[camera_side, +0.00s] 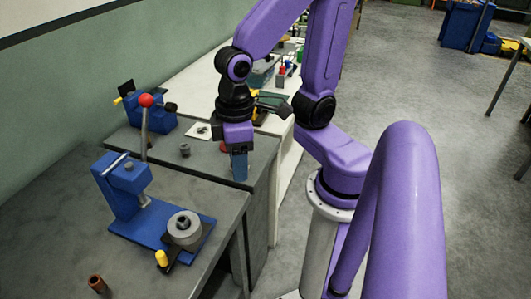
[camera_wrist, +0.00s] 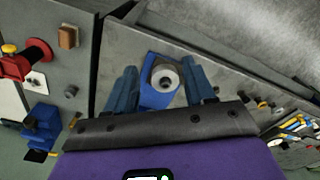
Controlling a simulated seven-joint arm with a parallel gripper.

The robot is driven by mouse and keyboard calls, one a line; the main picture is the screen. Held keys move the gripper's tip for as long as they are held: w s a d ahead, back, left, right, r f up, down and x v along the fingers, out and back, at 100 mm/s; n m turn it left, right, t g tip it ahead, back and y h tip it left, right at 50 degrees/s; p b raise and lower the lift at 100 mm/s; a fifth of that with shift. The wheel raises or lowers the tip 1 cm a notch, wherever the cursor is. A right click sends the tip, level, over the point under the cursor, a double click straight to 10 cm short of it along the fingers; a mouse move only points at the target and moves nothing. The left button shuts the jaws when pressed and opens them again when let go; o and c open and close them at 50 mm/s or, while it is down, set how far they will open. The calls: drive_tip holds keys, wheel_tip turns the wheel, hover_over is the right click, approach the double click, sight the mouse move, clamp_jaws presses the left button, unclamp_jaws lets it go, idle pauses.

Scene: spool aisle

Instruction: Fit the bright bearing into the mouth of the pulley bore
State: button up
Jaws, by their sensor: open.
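A grey pulley (camera_side: 183,228) lies flat on the blue base of a lever press. Its centre shows a darker bore. In the wrist view the pulley (camera_wrist: 164,77) appears between my finger pads, well beyond them. My gripper (camera_side: 238,176) is open, with blue fingers pointing down above the front part of the far bench, apart from the pulley; it also shows in the wrist view (camera_wrist: 161,88). I see nothing held. A small grey cylindrical part (camera_side: 185,150) stands on the far bench, and a small ring-like part lies on a white card (camera_side: 198,131). I cannot tell which is the bright bearing.
The blue press (camera_side: 125,180) has a tall lever with a red ball (camera_side: 146,100) beside the pulley. A yellow knob (camera_side: 161,258) and a brown spool (camera_side: 97,283) are on the near bench. A blue vise (camera_side: 150,118) stands at the back. A narrow gap (camera_wrist: 96,60) divides the benches.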

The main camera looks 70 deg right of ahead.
drive_tip(key=s+d+n, duration=0.1)
drive_tip(key=n, duration=0.1)
drive_tip(key=s+n, duration=0.2)
drive_tip(key=s+d+n, duration=0.1)
drive_tip(key=s+n, duration=0.1)
drive_tip(key=shift+d+r, duration=0.35)
idle(0.8)
